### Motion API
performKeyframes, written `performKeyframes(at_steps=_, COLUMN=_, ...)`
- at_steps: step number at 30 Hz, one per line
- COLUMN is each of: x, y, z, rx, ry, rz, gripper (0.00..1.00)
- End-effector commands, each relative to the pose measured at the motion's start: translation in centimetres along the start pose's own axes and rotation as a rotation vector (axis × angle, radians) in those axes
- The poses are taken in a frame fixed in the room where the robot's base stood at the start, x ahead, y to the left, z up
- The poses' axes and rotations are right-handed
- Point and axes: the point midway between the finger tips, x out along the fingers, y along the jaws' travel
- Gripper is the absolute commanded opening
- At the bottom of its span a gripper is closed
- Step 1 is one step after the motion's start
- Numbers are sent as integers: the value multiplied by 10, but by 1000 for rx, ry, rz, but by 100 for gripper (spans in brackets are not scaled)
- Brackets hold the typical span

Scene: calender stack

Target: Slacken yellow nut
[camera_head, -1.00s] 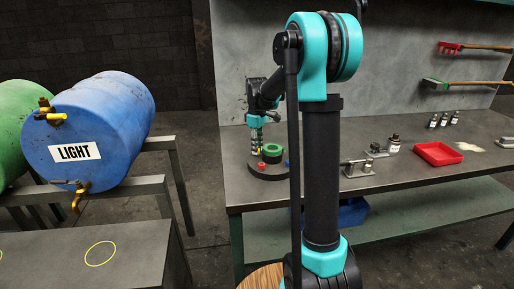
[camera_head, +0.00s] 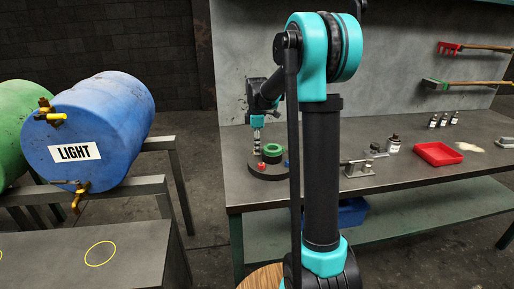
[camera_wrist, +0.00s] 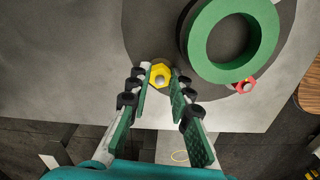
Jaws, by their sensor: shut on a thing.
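The yellow nut (camera_wrist: 161,76) shows in the wrist view on the dark round base (camera_wrist: 140,45), with a grey rod end in its middle. My gripper (camera_wrist: 160,70) is shut on the yellow nut, one green-padded finger on each side. In the head view my gripper (camera_head: 257,140) points straight down over the dark round base (camera_head: 268,173) at the bench's left end. The nut is hidden there.
A green ring (camera_wrist: 232,42) lies right beside my gripper, over a black one. A red nut (camera_wrist: 244,85) sits by its lower edge. The bench (camera_head: 400,177) also bears metal fittings, bottles and a red tray (camera_head: 438,154).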

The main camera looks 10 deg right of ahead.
Motion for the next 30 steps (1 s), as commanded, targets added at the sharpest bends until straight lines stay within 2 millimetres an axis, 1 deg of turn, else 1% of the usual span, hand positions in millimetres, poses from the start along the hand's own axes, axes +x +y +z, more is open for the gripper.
performKeyframes(at_steps=8, x=0, y=0, z=0, rx=0, ry=0, rz=-1, gripper=0)
performKeyframes(at_steps=9, x=0, y=0, z=0, rx=0, ry=0, rz=-1, gripper=23)
performKeyframes(at_steps=12, x=0, y=0, z=0, rx=0, ry=0, rz=-1, gripper=35)
performKeyframes(at_steps=14, x=0, y=0, z=0, rx=0, ry=0, rz=0, gripper=41)
performKeyframes(at_steps=23, x=-1, y=0, z=0, rx=1, ry=0, rz=0, gripper=41)
performKeyframes(at_steps=26, x=-8, y=0, z=0, rx=1, ry=0, rz=0, gripper=41)
performKeyframes(at_steps=29, x=-22, y=0, z=0, rx=1, ry=0, rz=0, gripper=41)
performKeyframes(at_steps=30, x=-30, y=0, z=0, rx=1, ry=0, rz=0, gripper=41)
